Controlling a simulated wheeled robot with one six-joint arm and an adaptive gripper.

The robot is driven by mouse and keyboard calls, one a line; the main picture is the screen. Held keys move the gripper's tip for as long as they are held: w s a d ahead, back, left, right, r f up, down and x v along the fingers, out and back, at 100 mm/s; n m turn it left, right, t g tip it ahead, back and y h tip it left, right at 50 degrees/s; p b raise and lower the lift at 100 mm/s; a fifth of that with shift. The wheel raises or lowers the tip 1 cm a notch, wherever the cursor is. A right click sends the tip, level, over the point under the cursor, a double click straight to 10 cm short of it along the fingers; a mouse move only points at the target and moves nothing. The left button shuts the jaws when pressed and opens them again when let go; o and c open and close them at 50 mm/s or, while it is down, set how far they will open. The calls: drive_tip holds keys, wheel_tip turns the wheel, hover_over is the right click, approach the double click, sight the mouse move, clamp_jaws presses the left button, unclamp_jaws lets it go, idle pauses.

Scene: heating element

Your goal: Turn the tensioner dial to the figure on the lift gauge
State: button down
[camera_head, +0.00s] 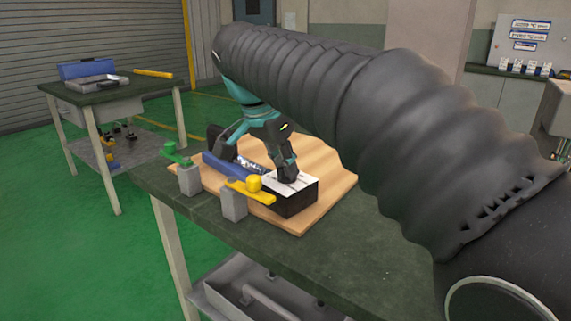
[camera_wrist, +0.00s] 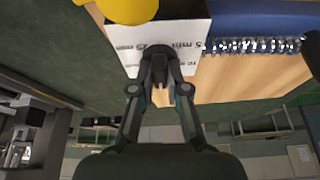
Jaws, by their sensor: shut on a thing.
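A black box with a white printed top (camera_head: 291,184) sits at the right front of a wooden board on the green bench. My gripper (camera_head: 287,176) points down onto this white top and is shut on a dark knob there, which I take for the tensioner dial. In the wrist view my gripper (camera_wrist: 159,62) has its fingertips close together over the white printed face (camera_wrist: 128,50). The dark dial (camera_wrist: 182,33) shows partly behind the fingers. I cannot make out a lift gauge reading.
A blue part (camera_head: 221,167) with a coiled silver spring (camera_wrist: 255,46) lies close by. A second table (camera_head: 110,93) stands back left.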

drive_tip(key=m+g, duration=0.1)
drive_tip(key=m, duration=0.1)
drive_tip(key=m+g+h, duration=0.1)
drive_tip(key=m, duration=0.2)
drive_tip(key=shift+w+f+m, duration=0.1)
drive_tip(key=shift+w+m, duration=0.05)
drive_tip(key=shift+m, duration=0.15)
drive_tip(key=m+g, duration=0.2)
drive_tip(key=m, duration=0.3)
drive_tip(key=shift+m, duration=0.4)
drive_tip(key=c, duration=1.2)
unclamp_jaws()
drive_tip(key=shift+o, duration=0.2)
